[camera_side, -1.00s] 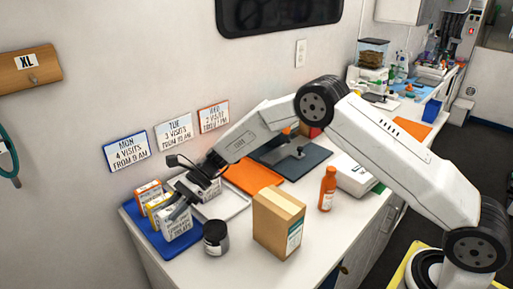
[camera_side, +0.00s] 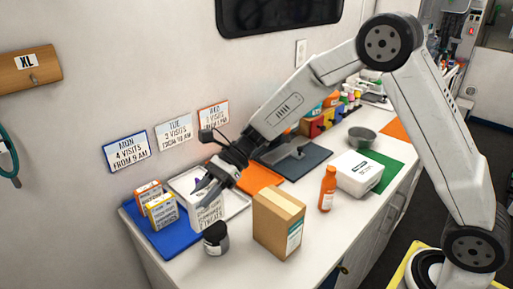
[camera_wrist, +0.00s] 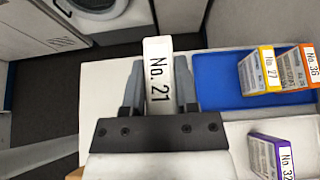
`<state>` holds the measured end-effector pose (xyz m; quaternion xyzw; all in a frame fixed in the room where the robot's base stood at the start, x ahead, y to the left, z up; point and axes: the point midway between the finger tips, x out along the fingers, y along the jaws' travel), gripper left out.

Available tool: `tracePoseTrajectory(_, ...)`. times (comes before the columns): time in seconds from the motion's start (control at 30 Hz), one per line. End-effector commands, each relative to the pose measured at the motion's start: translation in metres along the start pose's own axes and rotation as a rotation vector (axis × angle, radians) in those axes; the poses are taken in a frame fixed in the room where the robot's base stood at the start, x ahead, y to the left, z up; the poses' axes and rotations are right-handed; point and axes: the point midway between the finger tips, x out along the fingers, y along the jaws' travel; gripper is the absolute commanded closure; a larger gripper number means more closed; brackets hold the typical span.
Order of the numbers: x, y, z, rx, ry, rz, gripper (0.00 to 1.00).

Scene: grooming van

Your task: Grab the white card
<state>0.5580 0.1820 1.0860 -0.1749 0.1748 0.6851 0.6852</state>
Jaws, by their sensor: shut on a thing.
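The white card, a thin white box with black print (camera_side: 208,215), is held in my gripper (camera_side: 208,188) above the right edge of the blue tray. In the wrist view, its narrow white edge reading "No. 21" (camera_wrist: 158,82) stands between the two fingers. My gripper (camera_wrist: 158,95) is shut on it. The fingers cover part of its sides. In the side view it hangs roughly upright, and its lower part is close to the black jar.
The blue tray (camera_side: 172,240) holds a yellow box (camera_side: 162,211) and an orange box (camera_side: 148,194). A purple-edged box (camera_wrist: 266,152) is on the pale tray. A black jar (camera_side: 216,239), cardboard box (camera_side: 279,222) and orange bottle (camera_side: 327,188) stand nearby.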

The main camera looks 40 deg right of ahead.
Motion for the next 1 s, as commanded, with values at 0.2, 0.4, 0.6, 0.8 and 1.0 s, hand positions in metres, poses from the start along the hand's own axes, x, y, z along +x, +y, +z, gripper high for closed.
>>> tracePoseTrajectory(0.2,-0.011,0.021,0.006,0.0,0.0,0.0,1.0)
tracePoseTrajectory(0.4,-0.015,0.03,0.008,-0.001,0.0,0.0,1.0)
tracePoseTrajectory(0.6,-0.016,0.032,0.008,-0.001,0.0,0.0,1.0)
tracePoseTrajectory(0.8,-0.016,0.032,0.008,0.0,0.0,0.0,1.0)
tracePoseTrajectory(1.0,-0.016,0.032,0.008,0.0,0.0,0.0,1.0)
